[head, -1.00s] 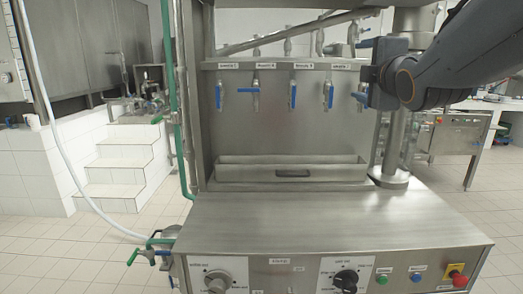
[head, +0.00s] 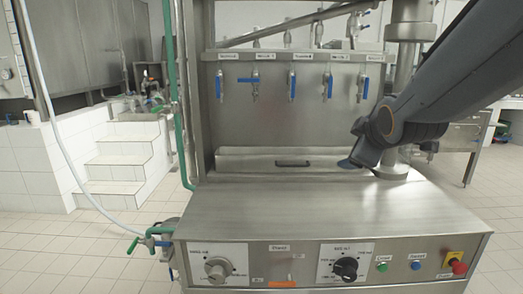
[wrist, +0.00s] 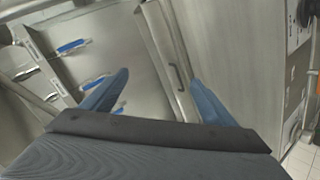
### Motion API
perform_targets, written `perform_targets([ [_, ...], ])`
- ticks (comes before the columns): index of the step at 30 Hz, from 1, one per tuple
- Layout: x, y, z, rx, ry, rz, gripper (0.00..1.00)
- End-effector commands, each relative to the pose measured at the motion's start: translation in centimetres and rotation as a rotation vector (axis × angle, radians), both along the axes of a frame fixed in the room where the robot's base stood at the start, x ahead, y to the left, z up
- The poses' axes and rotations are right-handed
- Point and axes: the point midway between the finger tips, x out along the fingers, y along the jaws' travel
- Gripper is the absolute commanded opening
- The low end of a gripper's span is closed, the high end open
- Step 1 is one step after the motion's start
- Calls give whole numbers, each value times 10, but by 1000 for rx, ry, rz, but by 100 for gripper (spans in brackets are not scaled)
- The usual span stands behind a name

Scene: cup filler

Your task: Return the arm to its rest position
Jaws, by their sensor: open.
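My gripper (head: 346,164) is at the right of the cup filler (head: 330,212), in front of the drip tray's right end and above the steel worktop. In the wrist view my gripper (wrist: 155,92) shows two blue fingers spread wide apart with nothing between them. My dark arm comes in from the right edge of the head view and slopes down to the left. The fingers are partly hidden behind the wrist in the head view.
A row of blue-handled taps (head: 291,87) stands on the back panel above the drip tray (head: 240,163). A steel post (head: 405,70) is close behind my arm. A control panel with knobs (head: 345,268) and buttons runs along the front. The worktop is clear.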

Motion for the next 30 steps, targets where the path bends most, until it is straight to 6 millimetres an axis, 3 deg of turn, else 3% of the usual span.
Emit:
perform_targets([
  [1, -6, 2, -36, 62, 74, -36, 80],
  [3, -21, 5, -83, 165, 192, -113, 80],
  [9, -86, 17, -205, 418, 535, -401, 80],
  [12, -125, 25, -251, 507, 689, -570, 80],
  [15, -161, 32, -283, 563, 811, -724, 80],
  [21, -201, 38, -308, 605, 929, -902, 80],
  [30, -204, 39, -308, 610, 937, -920, 80],
])
